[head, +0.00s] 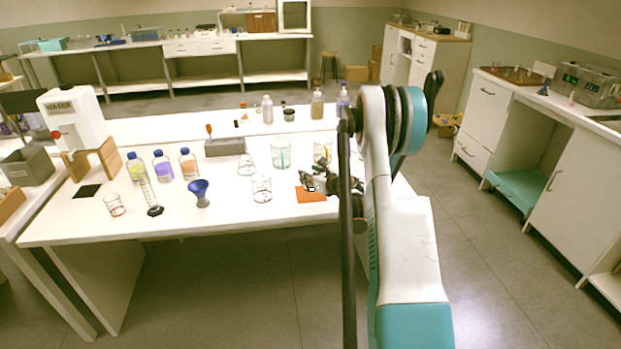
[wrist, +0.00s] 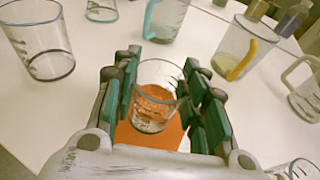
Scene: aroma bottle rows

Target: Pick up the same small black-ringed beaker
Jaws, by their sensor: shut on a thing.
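My gripper (wrist: 160,72) has its green-padded fingers on both sides of a small clear beaker (wrist: 156,95) with dark marks, shut on it. The beaker is upright or nearly so, its rim between the fingertips. An orange mat (wrist: 130,135) lies below it and shows through the glass; I cannot tell whether the base touches the mat. In the head view my gripper (head: 322,184) is over the orange mat (head: 311,196), partly hidden by my arm. The held beaker is too small there to make out its ring clearly.
A larger clear beaker (head: 262,188) stands left of the mat; it also shows in the wrist view (wrist: 40,45). A blue funnel (head: 199,192) and bottles stand farther left.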

